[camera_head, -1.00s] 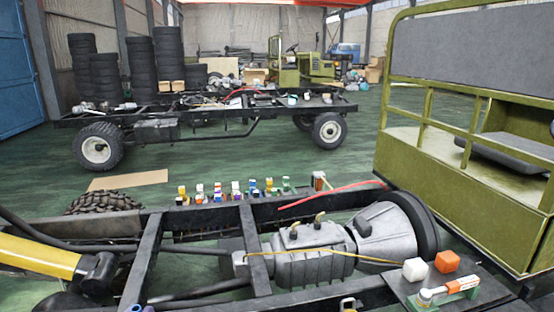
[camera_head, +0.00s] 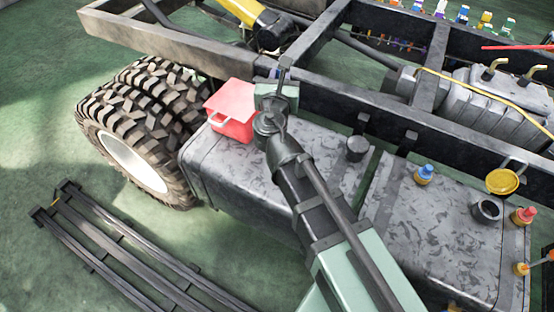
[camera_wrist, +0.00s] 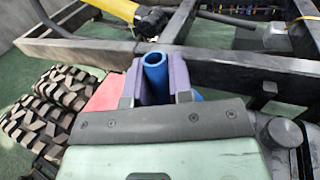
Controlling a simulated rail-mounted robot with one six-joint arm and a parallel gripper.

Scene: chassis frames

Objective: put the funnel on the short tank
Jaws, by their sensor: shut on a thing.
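My gripper (camera_head: 285,68) is above the far edge of the left grey tank (camera_head: 325,150), beside the frame rail. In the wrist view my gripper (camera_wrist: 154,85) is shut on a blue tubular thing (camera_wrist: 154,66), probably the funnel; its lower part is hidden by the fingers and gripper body. The blue thing cannot be made out in the head view. A right grey tank (camera_head: 425,235) stands beside the left one, with an open dark filler neck (camera_head: 487,210) and a yellow lid (camera_head: 503,181). The left tank has a dark cap (camera_head: 357,148). I cannot tell surely which tank is the short one.
A red box (camera_head: 232,105) stands on the left tank, close to my gripper. A blue-topped bottle (camera_head: 424,174) and a red-topped bottle (camera_head: 523,216) stand on the right tank. Black frame rails (camera_head: 400,120) run behind the tanks. Large tyres (camera_head: 140,130) are at left.

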